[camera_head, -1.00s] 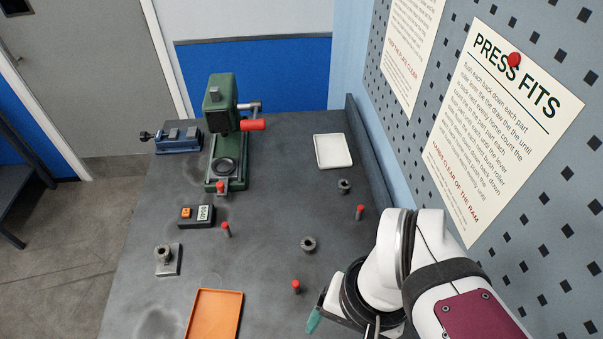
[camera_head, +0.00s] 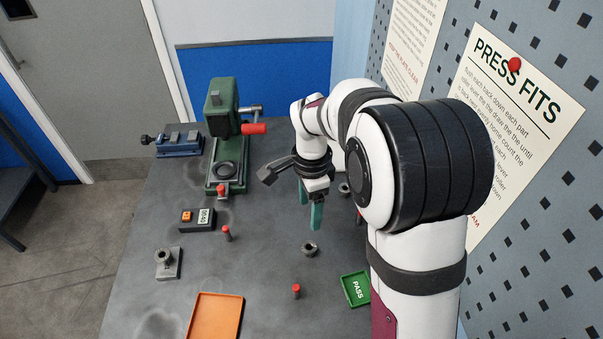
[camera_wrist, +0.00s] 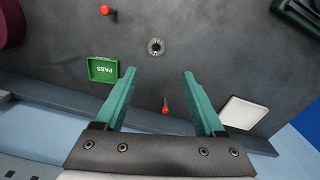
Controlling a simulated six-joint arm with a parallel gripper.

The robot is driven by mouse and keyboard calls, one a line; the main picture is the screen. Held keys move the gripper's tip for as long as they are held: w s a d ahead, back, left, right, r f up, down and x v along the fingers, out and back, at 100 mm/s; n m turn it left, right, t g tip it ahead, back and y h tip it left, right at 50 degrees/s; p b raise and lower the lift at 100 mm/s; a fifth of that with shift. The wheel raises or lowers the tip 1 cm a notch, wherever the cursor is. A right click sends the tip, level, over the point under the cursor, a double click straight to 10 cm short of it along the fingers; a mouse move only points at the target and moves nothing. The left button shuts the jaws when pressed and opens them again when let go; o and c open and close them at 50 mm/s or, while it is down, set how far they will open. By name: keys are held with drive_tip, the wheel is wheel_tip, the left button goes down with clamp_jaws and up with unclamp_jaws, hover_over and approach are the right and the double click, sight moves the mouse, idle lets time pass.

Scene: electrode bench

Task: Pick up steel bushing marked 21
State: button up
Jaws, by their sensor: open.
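A grey steel bushing (camera_head: 310,249) stands on the bench near the middle. It also shows in the wrist view (camera_wrist: 156,46), ahead of the fingertips, with its bore visible. A second bushing (camera_head: 344,189) stands further back, partly behind my arm, and is not visible in the wrist view. A third bushing (camera_head: 164,256) sits on a small metal plate at left. I cannot read a number 21 on any of them. My gripper (camera_head: 309,207) is open and empty above the bench, its teal fingers (camera_wrist: 158,73) apart.
A red-topped pin (camera_wrist: 165,106) stands between the fingers in the wrist view. Other red-topped pins (camera_head: 296,291) (camera_head: 227,233) stand nearby. A green PASS tray (camera_head: 355,289), white tray (camera_wrist: 244,113), orange tray (camera_head: 215,318), green press (camera_head: 224,140), small meter (camera_head: 197,218) and blue vise (camera_head: 180,142) surround them.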

sight(309, 246)
drive_tip(key=f, duration=1)
drive_tip(key=s+f, duration=0.1)
drive_tip(key=f, duration=0.3)
drive_tip(key=shift+f, duration=0.4)
drive_tip(key=shift+w, duration=0.1)
clamp_jaws()
